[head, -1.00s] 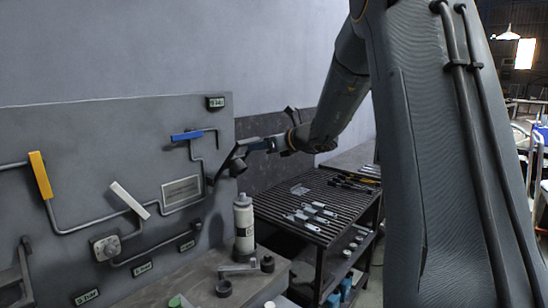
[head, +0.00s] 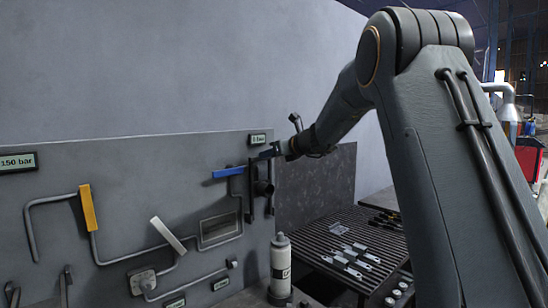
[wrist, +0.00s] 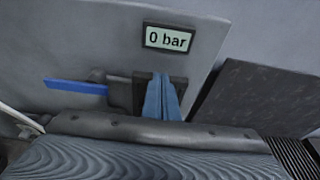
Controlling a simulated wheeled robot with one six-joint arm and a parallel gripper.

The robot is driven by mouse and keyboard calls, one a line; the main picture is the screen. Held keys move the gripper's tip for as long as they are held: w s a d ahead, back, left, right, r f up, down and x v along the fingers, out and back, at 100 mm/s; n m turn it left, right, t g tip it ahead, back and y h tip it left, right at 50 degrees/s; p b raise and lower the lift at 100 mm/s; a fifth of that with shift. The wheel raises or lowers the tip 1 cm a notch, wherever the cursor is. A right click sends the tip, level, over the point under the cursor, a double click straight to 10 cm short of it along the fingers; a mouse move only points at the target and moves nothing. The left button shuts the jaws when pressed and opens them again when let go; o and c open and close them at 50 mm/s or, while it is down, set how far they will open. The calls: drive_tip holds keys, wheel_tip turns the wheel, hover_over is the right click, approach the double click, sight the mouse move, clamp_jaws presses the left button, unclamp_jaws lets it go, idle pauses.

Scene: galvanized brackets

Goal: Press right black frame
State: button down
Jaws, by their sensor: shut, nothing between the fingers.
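In the head view, a black frame (head: 250,190) with two upright bars and a round black part stands at the right end of the grey panel. Its right bar (head: 271,190) is nearest the panel's right edge. My gripper (head: 267,154) is at the frame's top. In the wrist view, my blue fingers (wrist: 160,78) are shut and empty, pointing at the panel. Dark parts of the frame (wrist: 119,92) show behind and beside the fingers, which hide its middle. I cannot tell whether the fingers touch it.
A blue handle (head: 229,172) is left of the frame, and a "0 bar" display (wrist: 168,38) is above it. Yellow (head: 88,208) and white (head: 168,236) handles are further left. A white bottle (head: 280,266) stands below. A slatted rack (head: 318,236) with metal parts is at right.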

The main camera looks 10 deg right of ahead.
drive_tip(key=shift+w+a+r, duration=0.2)
drive_tip(key=shift+r, duration=0.2)
drive_tip(key=shift+w+a+r, duration=0.15)
drive_tip(key=shift+r, duration=0.2)
drive_tip(key=s+d+r+b, duration=0.2)
drive_tip(key=s+d+r, duration=0.2)
drive_tip(key=r, duration=0.4)
drive_tip(key=shift+s+r, duration=0.35)
drive_tip(key=shift+s, duration=0.5)
